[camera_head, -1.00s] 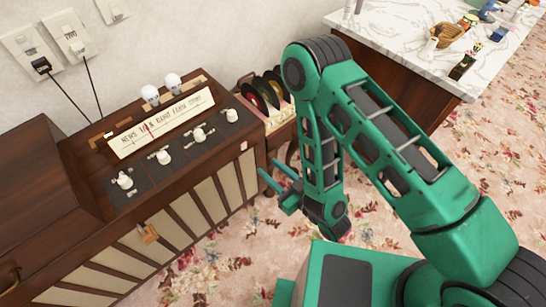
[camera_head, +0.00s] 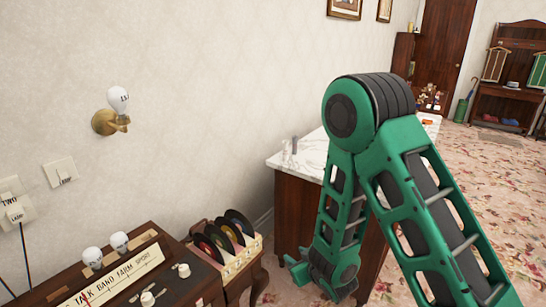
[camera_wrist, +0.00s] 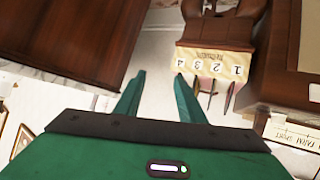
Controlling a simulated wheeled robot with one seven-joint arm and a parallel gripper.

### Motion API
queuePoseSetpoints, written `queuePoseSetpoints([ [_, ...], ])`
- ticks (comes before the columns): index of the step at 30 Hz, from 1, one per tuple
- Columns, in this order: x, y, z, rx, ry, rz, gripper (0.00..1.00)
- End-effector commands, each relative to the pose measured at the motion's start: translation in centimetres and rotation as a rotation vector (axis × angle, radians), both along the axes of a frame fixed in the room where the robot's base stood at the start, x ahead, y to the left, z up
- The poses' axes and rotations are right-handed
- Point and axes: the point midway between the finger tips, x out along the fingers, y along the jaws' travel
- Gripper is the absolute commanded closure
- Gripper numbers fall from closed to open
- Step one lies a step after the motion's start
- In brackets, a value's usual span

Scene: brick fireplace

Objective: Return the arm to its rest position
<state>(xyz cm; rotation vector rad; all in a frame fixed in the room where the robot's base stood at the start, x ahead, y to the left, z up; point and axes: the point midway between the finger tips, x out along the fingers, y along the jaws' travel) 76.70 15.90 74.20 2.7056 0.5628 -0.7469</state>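My green arm (camera_head: 418,210) is folded, with its elbow raised and its forearm hanging down in front of the marble-topped cabinet in the head view. My gripper (camera_head: 296,270) is at the lower end of the forearm, to the right of the record rack. In the wrist view my gripper's two green fingers (camera_wrist: 160,82) are apart, with nothing between them. It is open and empty.
A wooden radio console (camera_head: 190,287) stands at lower left. The record rack (camera_head: 245,262) is beside it and also shows in the wrist view (camera_wrist: 214,62). The marble top (camera_head: 300,158) is close behind my forearm. Flowered carpet (camera_head: 500,190) is open at right.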

Motion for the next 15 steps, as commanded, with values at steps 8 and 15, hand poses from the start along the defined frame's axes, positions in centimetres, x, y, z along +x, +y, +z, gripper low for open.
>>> queuePoseSetpoints([
  [8,1.1,-12.3,5.4,-0.085,0.160,-0.267,0.64],
  [15,-2.5,-22.0,9.7,-0.108,0.332,-0.484,0.64],
])
